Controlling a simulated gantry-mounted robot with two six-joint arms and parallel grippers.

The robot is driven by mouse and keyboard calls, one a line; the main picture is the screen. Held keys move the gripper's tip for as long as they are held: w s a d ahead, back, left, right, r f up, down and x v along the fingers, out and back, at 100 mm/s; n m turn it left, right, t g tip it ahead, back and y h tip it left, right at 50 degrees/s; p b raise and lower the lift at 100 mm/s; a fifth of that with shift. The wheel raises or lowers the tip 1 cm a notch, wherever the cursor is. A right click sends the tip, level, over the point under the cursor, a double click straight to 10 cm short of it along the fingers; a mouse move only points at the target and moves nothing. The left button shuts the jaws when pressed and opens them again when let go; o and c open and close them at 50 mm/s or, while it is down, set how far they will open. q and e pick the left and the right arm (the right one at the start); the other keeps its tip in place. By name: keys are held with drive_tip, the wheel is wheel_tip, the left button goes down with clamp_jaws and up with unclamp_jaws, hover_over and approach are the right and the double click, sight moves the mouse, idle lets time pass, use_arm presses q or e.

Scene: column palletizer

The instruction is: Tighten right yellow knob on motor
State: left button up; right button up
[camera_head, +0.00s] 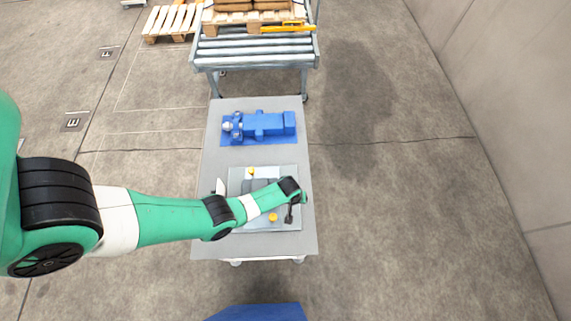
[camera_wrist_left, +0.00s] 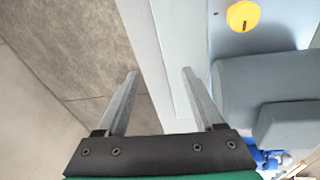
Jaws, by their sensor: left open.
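The grey motor (camera_head: 256,185) sits on a light metal plate (camera_head: 235,187) on the table, partly hidden by my left arm. One yellow knob (camera_head: 251,171) is at its far side. Another yellow knob (camera_head: 273,217) is at the near side, slightly further right. My left gripper (camera_head: 289,217) hangs over the right part of the plate, to the right of the near knob. In the left wrist view, the open fingers (camera_wrist_left: 160,75) have nothing between them. A yellow knob (camera_wrist_left: 243,16) with a dark slot shows beyond the right finger, apart from it, with the grey motor body (camera_wrist_left: 265,90) below it.
A blue machine part (camera_head: 262,125) lies on a blue mat at the back of the grey table (camera_head: 215,250). A roller conveyor (camera_head: 255,47) with a loaded wooden pallet (camera_head: 225,22) stands behind the table. The floor right of the table is clear up to the wall.

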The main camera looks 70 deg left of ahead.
use_arm(q)
wheel_tip(320, 180, up, 5)
drive_tip(key=g+p, duration=0.2)
drive_tip(key=p, duration=0.5)
hover_over(273, 217)
drive_tip(key=w, duration=0.2)
wheel_tip(273, 217, up, 3)
drive_tip(key=s+n+p, duration=0.1)
drive_tip(key=s+p, duration=0.1)
drive_tip(key=p, duration=0.1)
use_arm(e)
wheel_tip(273, 217, up, 14)
use_arm(q)
wheel_tip(273, 217, down, 12)
drive_tip(key=b, duration=1.1)
use_arm(e)
wheel_tip(273, 217, down, 11)
drive_tip(key=shift+w+d+f+h, duration=0.15)
drive_tip(key=shift+w+d+h, duration=0.1)
drive_tip(key=shift+w+h, duration=0.1)
use_arm(q)
drive_tip(key=shift+c, duration=0.3)
clamp_jaws()
